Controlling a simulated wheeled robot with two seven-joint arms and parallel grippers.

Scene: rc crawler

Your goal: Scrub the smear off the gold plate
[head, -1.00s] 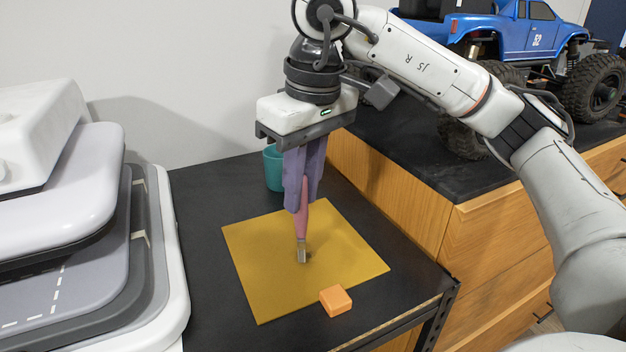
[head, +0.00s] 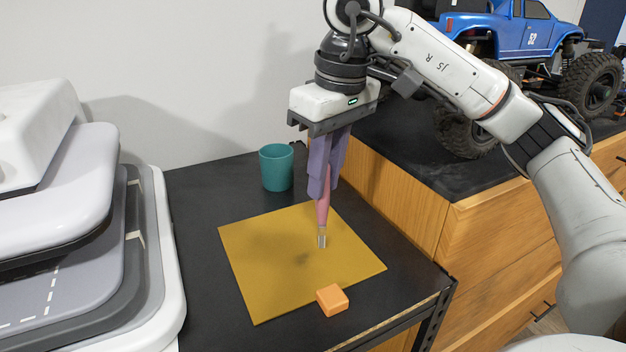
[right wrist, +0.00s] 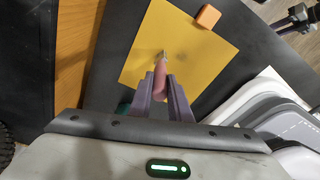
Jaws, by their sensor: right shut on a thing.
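The gold plate (head: 258,235) lies flat on the black table. A small dark smear (head: 302,259) shows near its middle, soft-edged and faint; it also shows in the right wrist view (right wrist: 183,60). My right gripper (head: 322,190), with purple fingers, points down over the plate. It is shut on a pink-handled tool (head: 323,212) with a short silver end, also in the right wrist view (right wrist: 160,76). The silver end is right of and behind the smear. I cannot tell whether it touches the plate.
An orange block (head: 332,300) sits at the plate's front edge. A teal cup (head: 276,168) stands behind the plate. A wooden cabinet (head: 400,205) with a black top rises at right, carrying a blue crawler truck (head: 520,38). Bare table lies left of the plate.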

